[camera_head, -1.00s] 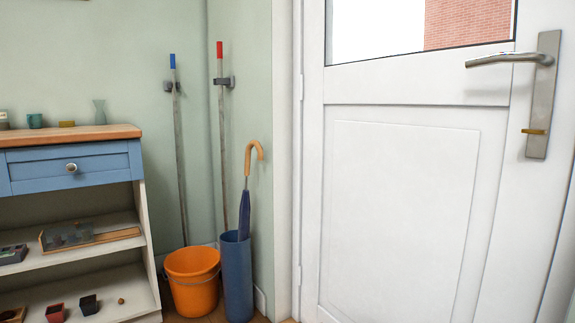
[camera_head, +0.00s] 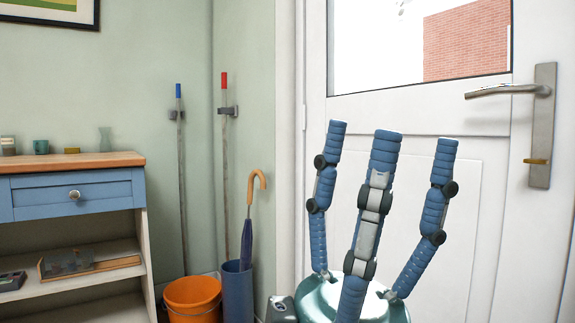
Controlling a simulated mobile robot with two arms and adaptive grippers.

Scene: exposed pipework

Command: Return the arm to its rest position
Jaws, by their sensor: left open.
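My left gripper (camera_head: 390,138) stands in the lower right of the head view, in front of the white door (camera_head: 400,116). Its three blue segmented fingers point up and are spread apart. Nothing is between them. The teal palm shows at the bottom edge, and the rest of the arm is out of frame. The gripper hides part of the door's lower panel. My right gripper is not in view.
A blue cabinet (camera_head: 105,200) with a wooden top stands at the left. An orange bucket (camera_head: 192,297) and a blue umbrella stand (camera_head: 237,290) sit by the corner. The door handle (camera_head: 505,90) is at the upper right.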

